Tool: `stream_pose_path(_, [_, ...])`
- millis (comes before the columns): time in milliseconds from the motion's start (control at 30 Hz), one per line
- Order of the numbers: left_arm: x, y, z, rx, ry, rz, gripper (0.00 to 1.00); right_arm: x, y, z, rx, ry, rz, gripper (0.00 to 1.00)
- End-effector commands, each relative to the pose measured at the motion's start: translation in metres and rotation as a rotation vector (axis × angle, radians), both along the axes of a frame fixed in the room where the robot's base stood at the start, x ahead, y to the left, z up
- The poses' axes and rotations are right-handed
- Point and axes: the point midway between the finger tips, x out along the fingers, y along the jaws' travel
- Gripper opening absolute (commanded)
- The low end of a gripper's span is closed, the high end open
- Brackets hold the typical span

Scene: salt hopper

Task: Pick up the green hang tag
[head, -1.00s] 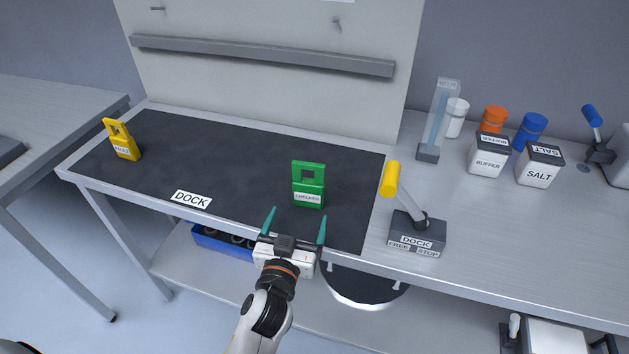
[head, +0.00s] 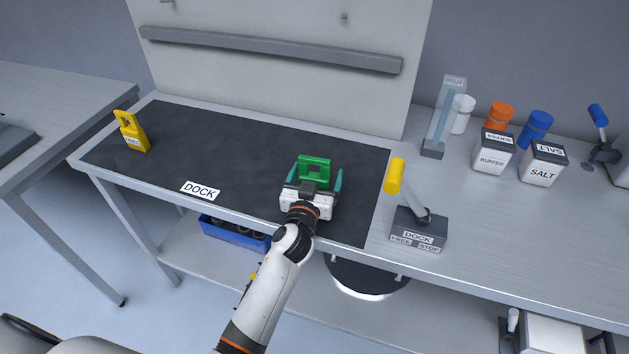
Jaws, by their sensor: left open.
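The green hang tag (head: 316,164) stands upright on the dark dock mat (head: 230,160), near its right end. Its top with the square opening shows; its lower part and label are hidden behind my gripper. My left gripper (head: 315,180) is open, with one teal finger on each side of the tag. Whether the fingers touch the tag I cannot tell. My right gripper is not in view.
A yellow tag (head: 131,132) stands at the mat's left end. A dock lever box (head: 418,229) with a yellow handle (head: 395,176) stands right of the mat. Buffer (head: 493,153) and salt (head: 542,164) containers stand farther right. A back panel with a grey rail (head: 270,50) rises behind.

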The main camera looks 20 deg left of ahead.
Motion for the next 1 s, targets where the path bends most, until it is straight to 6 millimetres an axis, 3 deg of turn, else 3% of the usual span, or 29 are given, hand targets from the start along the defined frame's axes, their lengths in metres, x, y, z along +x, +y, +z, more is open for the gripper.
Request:
stream_pose_path(200, [0.001, 0.0, -0.001, 0.001, 0.001, 0.0, 0.89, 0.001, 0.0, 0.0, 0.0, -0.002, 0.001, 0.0])
stream_pose_path(500, [0.001, 0.0, -0.001, 0.001, 0.001, 0.001, 0.42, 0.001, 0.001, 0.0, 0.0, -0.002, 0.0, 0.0])
stream_pose_path(533, [0.001, 0.0, 0.0, 0.001, 0.0, 0.0, 0.4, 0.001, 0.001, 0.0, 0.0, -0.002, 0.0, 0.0])
stream_pose_path(767, [0.001, 0.0, 0.002, 0.001, -0.001, 0.0, 0.4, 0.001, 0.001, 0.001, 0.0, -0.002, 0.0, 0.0])
stream_pose_path(1000, [0.001, 0.001, 0.04, 0.002, -0.005, 0.001, 0.4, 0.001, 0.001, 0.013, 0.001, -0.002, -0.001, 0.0])
